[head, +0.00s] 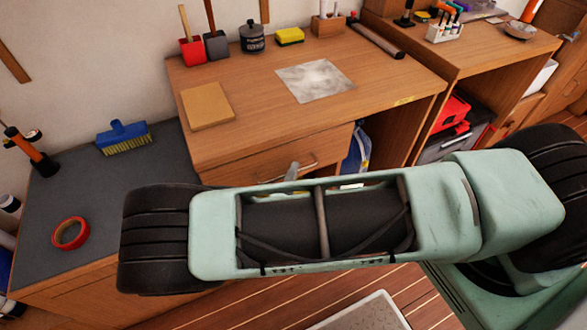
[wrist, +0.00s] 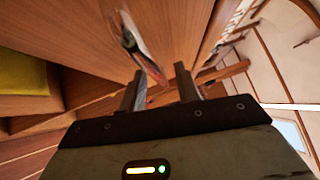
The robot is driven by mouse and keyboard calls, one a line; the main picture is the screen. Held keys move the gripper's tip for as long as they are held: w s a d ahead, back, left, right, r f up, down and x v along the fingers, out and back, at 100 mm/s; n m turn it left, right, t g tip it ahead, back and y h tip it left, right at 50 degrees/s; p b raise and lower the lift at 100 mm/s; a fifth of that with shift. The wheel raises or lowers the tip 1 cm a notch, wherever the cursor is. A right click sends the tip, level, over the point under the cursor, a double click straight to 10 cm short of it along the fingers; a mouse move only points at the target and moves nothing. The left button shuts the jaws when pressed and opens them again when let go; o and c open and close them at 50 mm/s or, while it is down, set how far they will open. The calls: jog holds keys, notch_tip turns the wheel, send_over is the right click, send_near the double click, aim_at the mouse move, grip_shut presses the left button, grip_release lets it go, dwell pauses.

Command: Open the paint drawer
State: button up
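A wooden drawer (head: 232,177) sits under the top of the wooden desk, its front apparently flush with the desk. A thin curved handle (head: 306,163) is on its front, partly hidden by my arm. In the wrist view, a shiny metal handle (wrist: 130,40) stands out from a wooden front, just beyond my gripper (wrist: 162,84). My gripper's two fingers are apart with nothing clearly between them. The handle's near end lies close to the left finger; I cannot tell whether they touch. In the head view my arm hides most of the gripper.
The desk top (head: 240,80) holds a tan board (head: 207,105), a stained sheet (head: 314,80), cups and a yellow sponge (head: 289,36). A grey bench (head: 90,210) with a blue brush (head: 123,137) and red tape (head: 70,233) stands left. A second desk stands right.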

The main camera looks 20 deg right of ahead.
jog(key=shift+w+d+r, duration=0.1)
jog(key=shift+w+d, duration=0.35)
jog(key=shift+w, duration=0.05)
grip_shut()
jog(key=shift+s, duration=0.15)
jog(key=s+b, duration=0.1)
jog(key=s, duration=2.9)
jog(key=shift+s, duration=0.15)
grip_release()
